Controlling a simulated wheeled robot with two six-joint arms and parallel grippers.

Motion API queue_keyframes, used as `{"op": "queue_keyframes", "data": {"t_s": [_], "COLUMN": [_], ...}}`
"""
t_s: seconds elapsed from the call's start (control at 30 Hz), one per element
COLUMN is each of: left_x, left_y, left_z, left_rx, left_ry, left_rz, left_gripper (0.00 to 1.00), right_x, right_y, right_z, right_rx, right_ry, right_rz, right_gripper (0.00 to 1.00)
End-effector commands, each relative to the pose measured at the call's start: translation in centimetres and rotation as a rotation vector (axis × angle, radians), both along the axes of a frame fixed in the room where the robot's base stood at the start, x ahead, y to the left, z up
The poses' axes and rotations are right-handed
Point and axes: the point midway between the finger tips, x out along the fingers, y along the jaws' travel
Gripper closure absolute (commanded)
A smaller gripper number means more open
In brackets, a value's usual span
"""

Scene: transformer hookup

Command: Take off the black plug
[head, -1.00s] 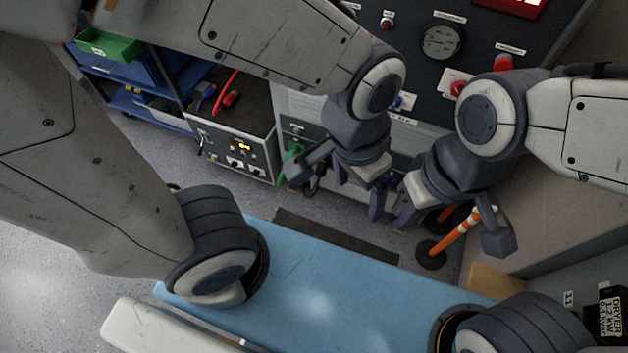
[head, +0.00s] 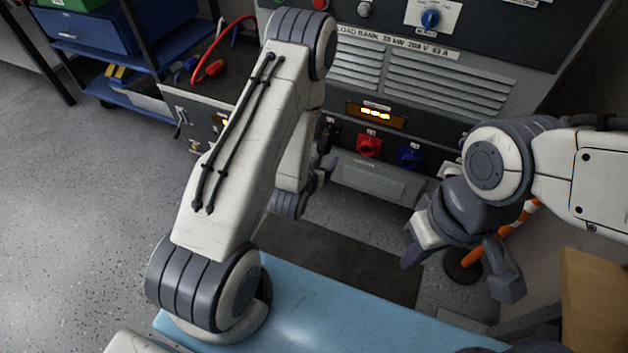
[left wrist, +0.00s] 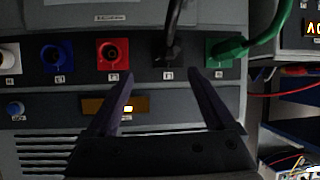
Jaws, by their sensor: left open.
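The black plug (left wrist: 172,52) sits in the black socket of the load bank's row, its dark cable running up out of the left wrist view. My left gripper (left wrist: 167,82) is open, its two fingers apart below the plug and short of it, with nothing between them. In the head view my left arm partly hides the black socket area, and the left gripper (head: 322,172) is mostly hidden behind the arm. My right gripper (head: 418,250) hangs at the right in front of the load bank; its finger gap does not show clearly.
In the left wrist view a green plug (left wrist: 228,48) is right of the black one. Red (left wrist: 113,52), blue (left wrist: 55,58) and white (left wrist: 9,58) sockets are left. A striped post (head: 485,245) stands behind my right gripper. A blue surface (head: 340,312) is in front.

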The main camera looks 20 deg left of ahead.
Motion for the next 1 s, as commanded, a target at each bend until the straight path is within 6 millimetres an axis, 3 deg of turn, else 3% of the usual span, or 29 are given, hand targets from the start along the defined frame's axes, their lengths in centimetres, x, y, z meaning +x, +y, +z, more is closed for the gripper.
{"op": "queue_keyframes", "data": {"t_s": [0.03,0.27,0.7,1.0], "left_x": [-0.3,0.2,6.9,9.0], "left_y": [0.6,1.4,2.0,2.2], "left_z": [-1.7,-2.4,-5.2,-5.9], "left_rx": [0.000,0.002,0.002,0.002], "left_ry": [-0.018,-0.068,-0.067,-0.064], "left_rz": [0.015,0.034,0.034,0.032], "left_gripper": [0.12,0.12,0.12,0.12], "right_x": [0.0,0.0,0.0,0.0], "right_y": [0.0,0.0,0.0,0.0], "right_z": [-1.3,-2.0,-4.2,-4.8], "right_rx": [0.000,0.001,0.001,0.000], "right_ry": [0.000,-0.001,-0.001,0.000], "right_rz": [0.000,0.000,0.000,0.000], "right_gripper": [1.00,1.00,1.00,1.00]}}
